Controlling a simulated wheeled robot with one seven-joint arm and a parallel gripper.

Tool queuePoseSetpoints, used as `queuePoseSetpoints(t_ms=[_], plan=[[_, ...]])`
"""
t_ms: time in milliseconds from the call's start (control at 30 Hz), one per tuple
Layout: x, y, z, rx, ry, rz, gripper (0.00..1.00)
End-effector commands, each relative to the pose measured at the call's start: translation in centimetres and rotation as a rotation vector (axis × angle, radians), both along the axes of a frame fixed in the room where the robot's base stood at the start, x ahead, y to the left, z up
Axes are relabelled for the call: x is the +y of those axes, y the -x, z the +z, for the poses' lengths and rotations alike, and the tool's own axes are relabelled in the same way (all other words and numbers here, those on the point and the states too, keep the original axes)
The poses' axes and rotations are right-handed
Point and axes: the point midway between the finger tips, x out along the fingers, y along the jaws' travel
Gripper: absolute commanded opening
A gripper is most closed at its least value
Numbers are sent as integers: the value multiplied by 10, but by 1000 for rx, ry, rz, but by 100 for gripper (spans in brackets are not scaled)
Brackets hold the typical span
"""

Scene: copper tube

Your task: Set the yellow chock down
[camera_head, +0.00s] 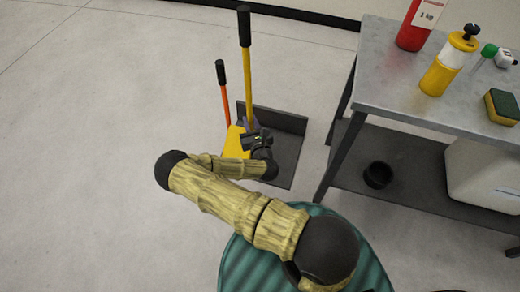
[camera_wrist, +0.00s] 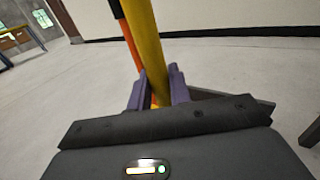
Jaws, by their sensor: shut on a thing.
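The yellow chock has a long yellow pole (camera_head: 248,80) with a black grip on top and a yellow block (camera_head: 235,143) at its foot. My gripper (camera_head: 250,126) is shut around the pole, low down. In the wrist view the pole (camera_wrist: 145,35) runs up between the two purple fingers of my gripper (camera_wrist: 158,92). The pole stands roughly upright. The block shows at the left side of a dark, low-walled tray, partly hidden by my arm. I cannot tell whether it touches the tray or floor.
An orange pole (camera_head: 225,103) with a black grip stands close left of the yellow one; it also shows in the wrist view (camera_wrist: 128,38). The dark tray (camera_head: 287,160) has raised edges. A metal table (camera_head: 410,90) stands right. Floor at left is clear.

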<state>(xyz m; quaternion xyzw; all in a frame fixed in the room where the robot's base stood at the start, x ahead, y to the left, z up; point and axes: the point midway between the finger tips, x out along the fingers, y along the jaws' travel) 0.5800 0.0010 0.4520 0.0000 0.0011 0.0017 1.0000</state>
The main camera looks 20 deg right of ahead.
Motion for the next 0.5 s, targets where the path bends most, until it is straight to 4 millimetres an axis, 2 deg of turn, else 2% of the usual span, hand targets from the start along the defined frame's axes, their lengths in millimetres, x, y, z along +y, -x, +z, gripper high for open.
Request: queuePoseSetpoints(t_ms=[300,500], plan=[[-2,-1,4,-11,-1,-3,0],[-6,-3,0,-12,-1,-19,0]])
